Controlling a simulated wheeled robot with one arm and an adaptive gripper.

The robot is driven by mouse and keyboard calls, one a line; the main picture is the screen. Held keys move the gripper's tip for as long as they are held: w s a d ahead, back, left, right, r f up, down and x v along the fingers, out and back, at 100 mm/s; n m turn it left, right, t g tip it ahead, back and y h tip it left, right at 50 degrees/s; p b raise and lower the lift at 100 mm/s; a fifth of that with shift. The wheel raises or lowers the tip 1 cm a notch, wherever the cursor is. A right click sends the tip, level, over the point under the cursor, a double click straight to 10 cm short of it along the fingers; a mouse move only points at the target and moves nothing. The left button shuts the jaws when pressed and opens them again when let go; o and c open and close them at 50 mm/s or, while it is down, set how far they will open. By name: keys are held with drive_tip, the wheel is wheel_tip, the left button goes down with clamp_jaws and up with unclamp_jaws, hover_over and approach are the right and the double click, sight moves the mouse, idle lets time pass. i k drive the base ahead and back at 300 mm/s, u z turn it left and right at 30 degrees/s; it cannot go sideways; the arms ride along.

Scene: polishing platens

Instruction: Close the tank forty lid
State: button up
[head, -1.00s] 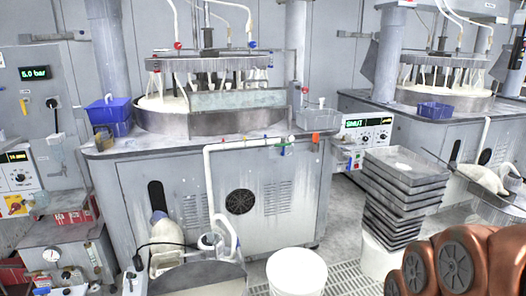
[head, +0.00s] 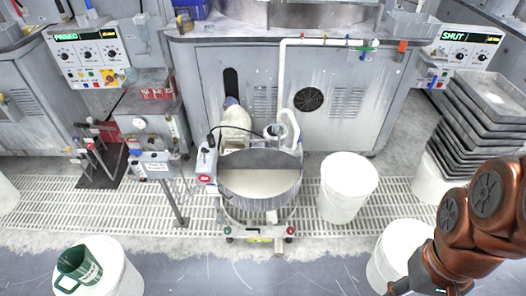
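A round steel tank (head: 259,205) stands on a low wheeled frame in the middle of the head view. Its front part is open and shows milky white liquid (head: 258,182). A flat grey lid half (head: 259,158) covers its back part. I cannot read a number on the tank. My copper-coloured arm comes in at the lower right, and the dark end of my gripper (head: 398,286) is partly seen at the bottom edge, right of the tank and apart from it. Its fingers are too unclear to tell open from shut.
White buckets (head: 348,190) stand right of the tank. A green mug (head: 82,268) sits on a white container at lower left. A control post (head: 163,178) is left of the tank, stacked trays (head: 484,118) at right. The polishing machine (head: 300,85) stands behind. Floor in front is clear.

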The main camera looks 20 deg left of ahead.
sight(267, 158)
drive_tip(key=k, duration=1.3)
drive_tip(key=u, duration=0.6)
drive_tip(key=i, duration=0.65)
drive_tip(key=u, duration=0.5)
drive_tip(key=i, duration=1.15)
drive_tip(key=z, duration=0.55)
